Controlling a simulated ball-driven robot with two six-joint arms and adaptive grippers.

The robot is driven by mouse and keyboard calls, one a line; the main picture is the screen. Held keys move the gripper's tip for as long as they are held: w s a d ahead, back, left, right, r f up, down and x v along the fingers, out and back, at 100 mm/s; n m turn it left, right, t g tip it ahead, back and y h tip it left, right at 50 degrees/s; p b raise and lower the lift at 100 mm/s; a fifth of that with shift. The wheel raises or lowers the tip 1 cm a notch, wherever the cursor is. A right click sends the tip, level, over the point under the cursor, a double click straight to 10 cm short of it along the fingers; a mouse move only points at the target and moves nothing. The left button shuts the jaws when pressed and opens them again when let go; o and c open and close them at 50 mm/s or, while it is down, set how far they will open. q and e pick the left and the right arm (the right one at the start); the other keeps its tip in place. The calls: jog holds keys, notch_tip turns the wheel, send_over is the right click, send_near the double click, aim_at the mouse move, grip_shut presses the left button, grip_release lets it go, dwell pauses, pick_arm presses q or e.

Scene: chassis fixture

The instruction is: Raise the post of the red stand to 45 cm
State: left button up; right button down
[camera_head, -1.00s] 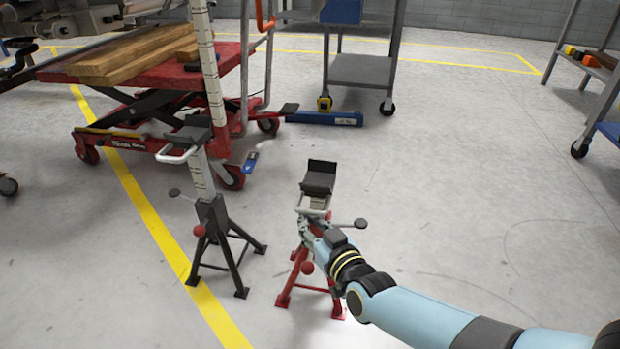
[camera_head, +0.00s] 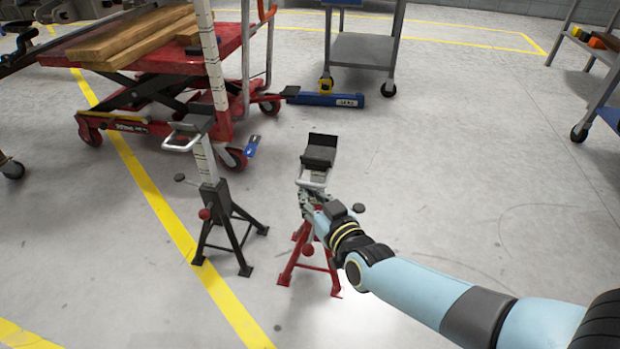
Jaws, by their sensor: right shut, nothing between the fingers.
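The red stand (camera_head: 290,270) stands upright on the floor right of centre, with splayed red legs and a red knob on its front. Its black saddle (camera_head: 319,153) tops a short post, with a light grey handle (camera_head: 313,180) below the saddle. My right gripper (camera_head: 307,200) is at the stand's upper part, just under the handle. It is shut with nothing between its fingers; its wrist hides much of the post and the stand's collar. A dark side lever (camera_head: 359,208) sticks out to the right. My left gripper is not in view.
A black stand (camera_head: 232,240) with a raised, marked post stands to the left. Behind it is a red lift table (camera_head: 150,65) carrying wooden boards (camera_head: 125,38). A grey cart (camera_head: 362,52) and blue bar (camera_head: 330,99) are at the back. Floor to the right is clear.

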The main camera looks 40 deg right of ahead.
jog(key=s+a+f, duration=0.2)
jog(key=s+a, duration=0.4)
jog(key=a, duration=0.1)
jog(key=shift+f, duration=0.4)
dwell(0.5)
